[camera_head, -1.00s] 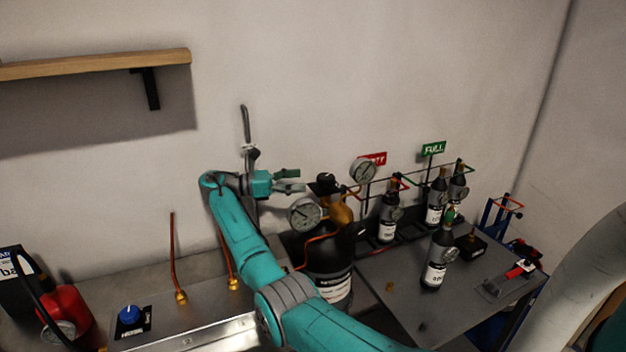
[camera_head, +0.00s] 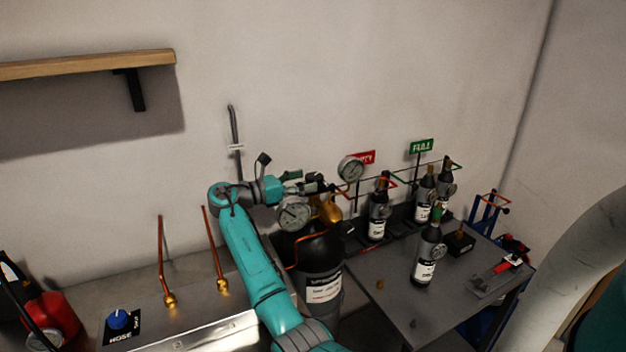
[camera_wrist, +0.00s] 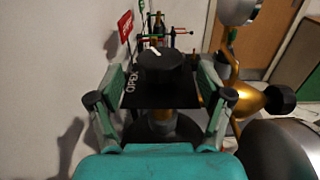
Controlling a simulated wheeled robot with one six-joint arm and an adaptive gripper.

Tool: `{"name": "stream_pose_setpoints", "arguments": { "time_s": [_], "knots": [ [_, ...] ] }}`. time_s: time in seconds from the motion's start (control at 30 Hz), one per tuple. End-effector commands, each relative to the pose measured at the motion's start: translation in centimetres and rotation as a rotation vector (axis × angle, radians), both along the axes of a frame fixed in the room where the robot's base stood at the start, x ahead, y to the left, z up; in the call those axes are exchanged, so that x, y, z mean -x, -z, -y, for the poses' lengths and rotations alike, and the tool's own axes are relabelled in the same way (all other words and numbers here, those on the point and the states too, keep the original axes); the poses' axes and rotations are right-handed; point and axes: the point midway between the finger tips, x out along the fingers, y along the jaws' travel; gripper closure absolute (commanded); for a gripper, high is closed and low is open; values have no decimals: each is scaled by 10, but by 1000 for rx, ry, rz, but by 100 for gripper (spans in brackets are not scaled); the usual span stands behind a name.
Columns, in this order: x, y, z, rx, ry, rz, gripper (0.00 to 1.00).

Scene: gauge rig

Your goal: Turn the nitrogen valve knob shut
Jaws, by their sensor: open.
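The valve knob (camera_wrist: 167,72) is a round black knob with a white mark on top. In the wrist view it shows between the two fingers of my gripper (camera_wrist: 160,77), over a dark plate (camera_wrist: 128,92) lettered OPEN. My gripper is open, with a gap on each side of the knob; I cannot tell if a finger touches it. In the head view, my gripper (camera_head: 304,183) is at the brass valve (camera_head: 329,210) atop a large black cylinder (camera_head: 316,252), and the knob is largely hidden there.
A round gauge (camera_head: 293,214) sits close below my gripper, and another gauge (camera_head: 350,169) stands behind to the right. Small bottles (camera_head: 378,212) stand on the right. Copper tubes (camera_head: 161,260) rise on the left. The wall is close behind.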

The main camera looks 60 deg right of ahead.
Motion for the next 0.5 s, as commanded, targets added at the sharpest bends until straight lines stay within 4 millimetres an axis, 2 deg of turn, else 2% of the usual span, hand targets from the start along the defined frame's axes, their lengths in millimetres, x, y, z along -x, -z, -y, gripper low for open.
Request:
{"name": "stream_pose_setpoints", "arguments": {
  "time_s": [0.2,0.5],
  "knots": [
    [12,0,21,0,1,-1,21],
    [15,0,27,0,0,0,21]
  ]
}}
